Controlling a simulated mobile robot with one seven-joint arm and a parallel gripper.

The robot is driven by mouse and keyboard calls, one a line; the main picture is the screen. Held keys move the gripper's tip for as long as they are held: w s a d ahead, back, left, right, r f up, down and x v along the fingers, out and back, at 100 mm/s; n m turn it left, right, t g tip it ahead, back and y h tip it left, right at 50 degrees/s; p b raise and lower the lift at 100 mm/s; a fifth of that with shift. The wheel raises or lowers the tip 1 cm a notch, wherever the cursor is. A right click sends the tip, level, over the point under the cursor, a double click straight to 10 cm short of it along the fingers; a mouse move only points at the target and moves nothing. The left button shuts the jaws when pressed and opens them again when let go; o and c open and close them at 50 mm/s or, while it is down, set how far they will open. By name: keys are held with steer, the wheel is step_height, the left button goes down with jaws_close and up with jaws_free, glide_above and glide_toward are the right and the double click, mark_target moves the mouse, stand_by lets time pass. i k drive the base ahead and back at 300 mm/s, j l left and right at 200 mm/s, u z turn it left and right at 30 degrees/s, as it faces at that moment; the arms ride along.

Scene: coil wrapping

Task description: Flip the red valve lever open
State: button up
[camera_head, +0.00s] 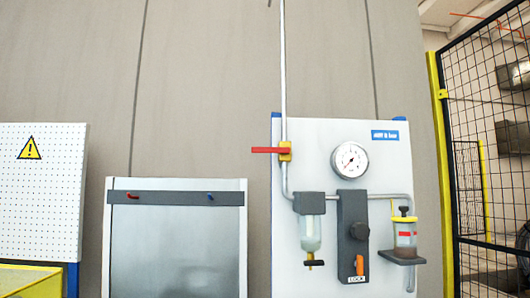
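A red valve lever (266,150) shows in the head view, on a yellow valve body (285,151) on a vertical grey pipe (283,75). The lever lies level and points left, across the pipe. The valve sits at the upper left of a white panel (325,270), and the lever sticks out past the panel's left edge. My gripper is not in this view.
The panel carries a round gauge (349,160), a clear filter bowl (311,232), a dark lock block (352,225) with an orange handle, and an oiler cup (404,235). A grey board (175,260) stands left. A mesh fence (480,130) stands right.

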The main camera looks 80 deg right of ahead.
mark_target(284, 150)
steer(key=z, duration=2.45)
